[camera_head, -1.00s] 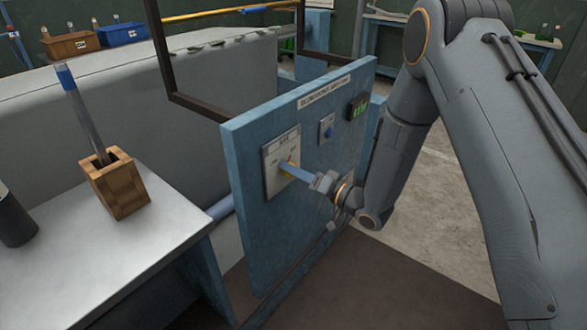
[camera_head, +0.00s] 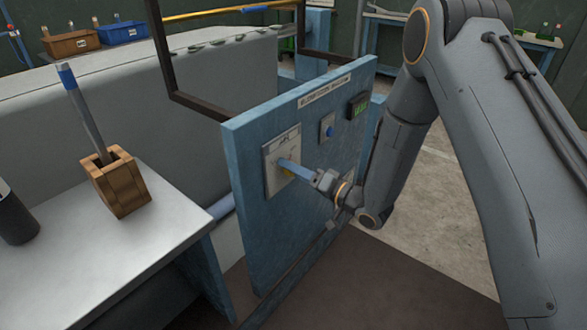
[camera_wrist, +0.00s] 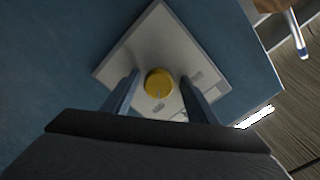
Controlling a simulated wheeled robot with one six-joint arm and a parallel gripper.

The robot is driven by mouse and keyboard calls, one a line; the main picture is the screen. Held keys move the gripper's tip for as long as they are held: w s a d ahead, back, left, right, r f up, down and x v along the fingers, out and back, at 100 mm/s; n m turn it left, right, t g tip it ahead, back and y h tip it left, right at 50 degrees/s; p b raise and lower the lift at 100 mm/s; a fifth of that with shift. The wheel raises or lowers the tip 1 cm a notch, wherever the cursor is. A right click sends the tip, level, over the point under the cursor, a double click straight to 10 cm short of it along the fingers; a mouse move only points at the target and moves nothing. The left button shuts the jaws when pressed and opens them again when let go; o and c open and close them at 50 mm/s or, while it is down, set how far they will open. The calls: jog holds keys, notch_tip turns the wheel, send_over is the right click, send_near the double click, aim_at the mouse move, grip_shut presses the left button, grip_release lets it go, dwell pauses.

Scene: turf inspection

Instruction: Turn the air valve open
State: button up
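The air valve is a round yellow knob (camera_wrist: 159,82) on a pale square plate (camera_wrist: 150,45). The plate also shows on the blue panel in the head view (camera_head: 271,172), where my fingers hide most of the knob. My gripper (camera_wrist: 158,93) points at the plate, one blue finger on each side of the knob. In the wrist view a gap shows between each finger and the knob, so it is open. In the head view my gripper (camera_head: 284,165) reaches the plate from the right. I cannot read the plate's markings or the knob's setting.
The blue panel (camera_head: 300,230) carries a blue button (camera_head: 330,132) and a green-lit display (camera_head: 358,106). A dark frame (camera_head: 163,60) rises behind it. Left is a pale table (camera_head: 100,260) with a wooden block holder (camera_head: 120,182) and a dark cylinder (camera_head: 16,218).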

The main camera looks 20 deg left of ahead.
jog(key=shift+d, duration=0.1)
jog(key=v, duration=0.7)
jog(key=shift+s+d+b, duration=0.15)
jog(key=shift+d+b, duration=0.1)
jog(key=shift+b, duration=0.2)
jog(key=w+d+t+h, duration=0.2)
jog(key=w+d+h, duration=0.45)
jog(key=d, duration=0.25)
jog(key=s+d+r+m+h+p, duration=0.1)
jog(key=s+d+r+h+p, duration=0.15)
jog(key=d+h, duration=0.7)
jog(key=s+d+r+m+g, duration=0.1)
jog(key=s+d+r+g, duration=0.25)
jog(key=s+d, duration=0.7)
jog(key=s+d+r+g, duration=0.1)
jog(key=s+g, duration=0.1)
jog(key=s, duration=0.5)
jog(key=s+d+r+m+g, duration=0.1)
jog(key=s+r+g, duration=0.1)
jog(key=s, duration=0.6)
jog(key=shift+s+g+h+p, duration=0.3)
jog(key=shift+g, duration=0.35)
